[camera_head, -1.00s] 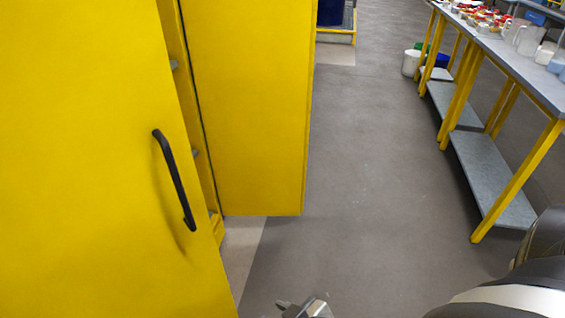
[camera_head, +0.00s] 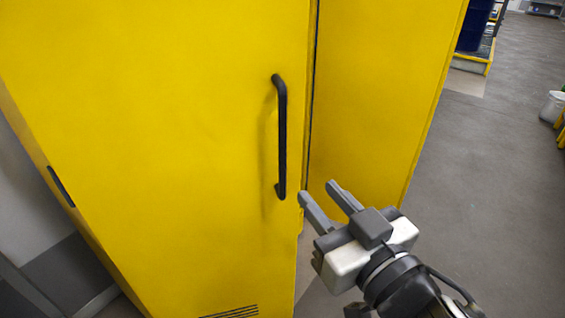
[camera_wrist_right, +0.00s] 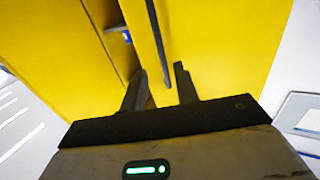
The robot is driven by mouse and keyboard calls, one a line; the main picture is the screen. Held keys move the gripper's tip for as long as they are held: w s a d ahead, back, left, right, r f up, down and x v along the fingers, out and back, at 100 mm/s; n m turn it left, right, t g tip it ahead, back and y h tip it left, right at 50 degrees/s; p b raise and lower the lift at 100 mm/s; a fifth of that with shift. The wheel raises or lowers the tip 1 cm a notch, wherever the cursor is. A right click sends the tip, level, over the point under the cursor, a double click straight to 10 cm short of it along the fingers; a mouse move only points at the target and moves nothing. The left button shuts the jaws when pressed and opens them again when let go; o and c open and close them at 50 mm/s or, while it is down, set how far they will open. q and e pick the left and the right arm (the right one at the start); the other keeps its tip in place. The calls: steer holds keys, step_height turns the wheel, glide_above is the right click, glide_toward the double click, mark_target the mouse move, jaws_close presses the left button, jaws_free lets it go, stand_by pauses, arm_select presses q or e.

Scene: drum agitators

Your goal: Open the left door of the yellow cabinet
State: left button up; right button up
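The yellow cabinet's left door (camera_head: 190,150) fills the left and middle of the head view and looks shut. Its black vertical bar handle (camera_head: 282,140) is near the door's right edge. My right gripper (camera_head: 315,190) is open and empty, with its fingers pointing up and left just right of the handle's lower end, apart from it in the picture. In the right wrist view the open fingers (camera_wrist_right: 160,72) point at the yellow front, and a dark bar, likely the handle (camera_wrist_right: 158,40), runs between them. My left gripper is not in view.
The other yellow door (camera_head: 375,90) stands swung out right of the left door. A gap with the cabinet's inside (camera_wrist_right: 112,38) shows in the wrist view. Clear grey floor (camera_head: 480,160) lies to the right, with a white bucket (camera_head: 552,106) farther off.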

mark_target(284, 153)
steer(key=p+x, duration=0.1)
steer(key=x, duration=1.2)
steer(key=shift+a+p, duration=0.1)
steer(key=shift+p, duration=0.2)
jaws_close()
